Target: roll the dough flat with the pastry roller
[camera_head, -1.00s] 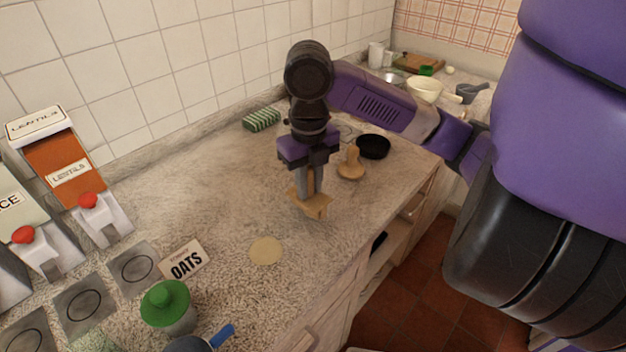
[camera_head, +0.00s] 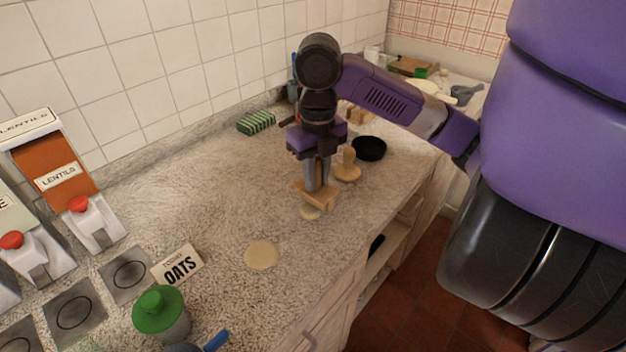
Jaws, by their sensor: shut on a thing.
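My gripper (camera_head: 318,176) points down over the counter and is shut on the upright handle of a wooden pastry roller. The roller's wooden lower end (camera_head: 316,198) is close above or on a small pale round piece of dough (camera_head: 309,213). The roller hides part of this piece, and I cannot tell whether they touch. A second pale dough disc (camera_head: 261,255), which looks flat, lies apart on the counter, nearer the camera and to the left.
A wooden tool with a round base (camera_head: 347,170) and a black round dish (camera_head: 369,148) stand close behind the roller. A green striped sponge (camera_head: 256,122) lies by the wall. The counter's middle left is clear.

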